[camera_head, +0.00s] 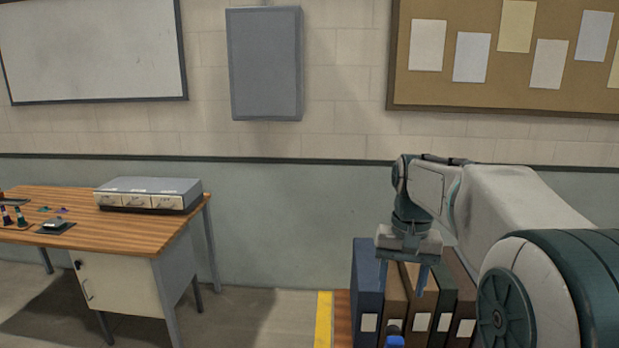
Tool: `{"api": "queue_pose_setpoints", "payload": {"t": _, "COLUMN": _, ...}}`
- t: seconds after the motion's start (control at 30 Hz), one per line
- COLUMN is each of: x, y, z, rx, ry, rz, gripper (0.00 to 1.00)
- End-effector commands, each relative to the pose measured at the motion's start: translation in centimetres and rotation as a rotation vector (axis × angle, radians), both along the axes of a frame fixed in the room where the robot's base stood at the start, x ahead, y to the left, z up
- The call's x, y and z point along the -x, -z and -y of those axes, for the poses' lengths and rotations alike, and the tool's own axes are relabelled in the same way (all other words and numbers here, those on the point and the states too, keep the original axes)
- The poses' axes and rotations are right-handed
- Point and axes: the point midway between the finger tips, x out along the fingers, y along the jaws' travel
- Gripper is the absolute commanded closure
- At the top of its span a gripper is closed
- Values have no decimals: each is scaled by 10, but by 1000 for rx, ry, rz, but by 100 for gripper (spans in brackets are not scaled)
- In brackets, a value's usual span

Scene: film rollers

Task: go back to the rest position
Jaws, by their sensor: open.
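My gripper (403,277) hangs at the end of my arm on the right side of the picture, pointing down. Its two blue-grey fingers are spread apart and nothing shows between them. It appears in front of a row of upright binders, clear of the desk. The wooden desk (130,238) stands at the left, well apart from my gripper.
On the desk are a grey drawer unit (150,193), a small dark item (55,226) and several small objects at the left edge. Binders (367,285) stand at lower right, with a blue-capped object (395,341) before them. Floor between desk and yellow stripe (323,320) is clear.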

Motion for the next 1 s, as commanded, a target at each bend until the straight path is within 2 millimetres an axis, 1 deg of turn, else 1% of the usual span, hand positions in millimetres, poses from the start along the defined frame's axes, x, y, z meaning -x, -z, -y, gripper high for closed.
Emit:
{"api": "queue_pose_setpoints", "payload": {"t": 0.03, "x": 13, "y": -1, "z": -2, "rx": 1, "ry": -14, "rz": 24, "gripper": 47}}
{"api": "queue_pose_setpoints", "payload": {"t": 0.17, "x": 41, "y": 1, "z": -7, "rx": 5, "ry": -47, "rz": 83, "gripper": 47}}
{"api": "queue_pose_setpoints", "payload": {"t": 0.37, "x": 85, "y": 12, "z": -13, "rx": 16, "ry": -100, "rz": 172, "gripper": 47}}
{"api": "queue_pose_setpoints", "payload": {"t": 0.6, "x": 136, "y": 35, "z": -19, "rx": 36, "ry": -164, "rz": 279, "gripper": 47}}
{"api": "queue_pose_setpoints", "payload": {"t": 0.7, "x": 154, "y": 46, "z": -21, "rx": 44, "ry": -189, "rz": 318, "gripper": 47}}
{"api": "queue_pose_setpoints", "payload": {"t": 0.83, "x": 171, "y": 58, "z": -22, "rx": 54, "ry": -211, "rz": 356, "gripper": 47}}
{"api": "queue_pose_setpoints", "payload": {"t": 1.0, "x": 181, "y": 66, "z": -23, "rx": 60, "ry": -226, "rz": 379, "gripper": 47}}
